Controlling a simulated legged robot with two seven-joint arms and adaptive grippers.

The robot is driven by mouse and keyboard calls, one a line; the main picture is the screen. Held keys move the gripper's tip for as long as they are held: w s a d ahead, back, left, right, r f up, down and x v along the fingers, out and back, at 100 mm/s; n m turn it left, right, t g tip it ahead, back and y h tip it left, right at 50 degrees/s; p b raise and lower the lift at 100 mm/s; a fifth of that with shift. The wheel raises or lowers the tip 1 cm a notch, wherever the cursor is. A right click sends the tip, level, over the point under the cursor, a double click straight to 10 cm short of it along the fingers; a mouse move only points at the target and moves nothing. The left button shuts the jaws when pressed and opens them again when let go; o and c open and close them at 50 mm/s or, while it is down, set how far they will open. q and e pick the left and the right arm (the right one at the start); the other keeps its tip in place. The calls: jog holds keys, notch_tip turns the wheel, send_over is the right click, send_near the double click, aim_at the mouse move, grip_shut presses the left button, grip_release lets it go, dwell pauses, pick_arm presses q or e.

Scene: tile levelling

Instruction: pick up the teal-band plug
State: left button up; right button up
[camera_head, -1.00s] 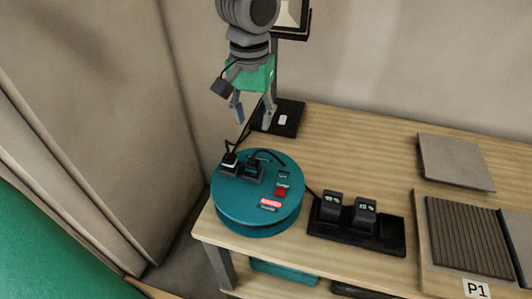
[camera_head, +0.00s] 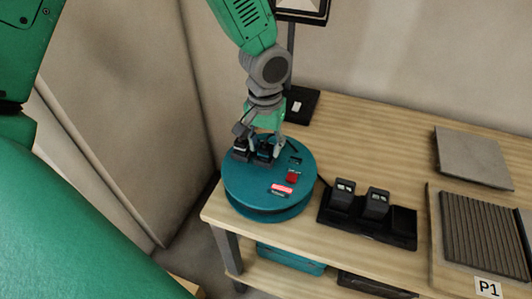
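The teal-band plug (camera_head: 264,152) stands on top of the round teal reel (camera_head: 243,196), toward its back. A second black plug with a pale band (camera_head: 241,153) stands close to its left. My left gripper (camera_head: 265,145) points down over the reel at the teal-band plug. Its fingers are apart, one on the right of this plug and the other partly hidden near the gap between the two plugs. I cannot tell whether the fingers touch it. My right gripper is not in view.
The reel sits at the left corner of the wooden table (camera_head: 340,132). A red switch (camera_head: 292,177) is on the reel. A black charger (camera_head: 367,224) with two blocks stands to its right. A lamp base (camera_head: 300,105) is behind. A grey tile (camera_head: 473,157) lies farther right.

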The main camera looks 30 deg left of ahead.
pick_arm(q)
jog(key=shift+f, duration=0.45)
jog(key=shift+r, duration=0.1)
jog(key=shift+c, duration=0.4)
grip_shut()
